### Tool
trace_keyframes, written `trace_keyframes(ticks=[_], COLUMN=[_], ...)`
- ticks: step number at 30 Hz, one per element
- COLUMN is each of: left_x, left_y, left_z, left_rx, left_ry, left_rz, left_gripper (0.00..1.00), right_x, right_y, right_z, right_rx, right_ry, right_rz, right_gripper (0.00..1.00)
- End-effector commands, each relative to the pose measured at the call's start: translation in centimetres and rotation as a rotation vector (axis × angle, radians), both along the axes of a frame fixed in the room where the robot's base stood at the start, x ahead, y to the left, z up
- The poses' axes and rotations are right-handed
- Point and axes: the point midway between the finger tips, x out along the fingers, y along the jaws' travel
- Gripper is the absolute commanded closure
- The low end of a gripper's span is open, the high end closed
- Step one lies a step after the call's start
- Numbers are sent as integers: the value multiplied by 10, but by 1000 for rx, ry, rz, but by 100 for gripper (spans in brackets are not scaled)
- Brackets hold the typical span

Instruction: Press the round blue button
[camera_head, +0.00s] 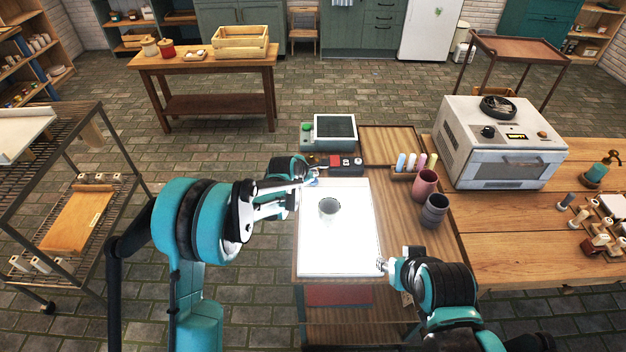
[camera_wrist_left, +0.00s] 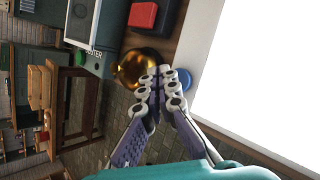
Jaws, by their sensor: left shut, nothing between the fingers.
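The round blue button (camera_wrist_left: 186,79) shows in the left wrist view at the table edge beside the white board, just right of my left fingertips and partly covered by them. In the head view only a small bluish spot shows by the fingertips. My left gripper (camera_wrist_left: 165,77) is shut and empty; its fingertips are close to the button, and I cannot tell whether they touch it. In the head view my left gripper (camera_head: 301,183) reaches in over the board's upper left corner. My right gripper (camera_head: 383,264) is at the board's lower right edge; its finger state is unclear.
A gold round thing (camera_wrist_left: 137,69) lies left of the left fingertips. Red (camera_wrist_left: 140,16) and black blocks, and a device with a screen (camera_head: 334,129), stand behind. A dark grey cup (camera_head: 434,212) stands to the right.

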Motion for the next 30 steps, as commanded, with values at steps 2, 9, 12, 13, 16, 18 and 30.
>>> trace_keyframes(ticks=[2,9,12,13,16,18,30], left_x=[0,0,0,0,0,0,0], left_y=[0,0,0,0,0,0,0], left_z=[9,35,46,49,56,58,56], left_rx=[0,0,0,0,0,0,0], left_ry=[0,0,0,0,0,0,0], left_rz=[0,0,0,0,0,0,0], left_gripper=[100,100,100,100,100,100,100], right_x=[0,0,0,0,0,0,0], right_y=[0,0,0,0,0,0,0], right_z=[6,22,29,31,35,35,34], right_rx=[0,0,0,0,0,0,0], right_ry=[0,0,0,0,0,0,0], right_rz=[0,0,0,0,0,0,0], right_gripper=[60,60,60,60,60,60,60])
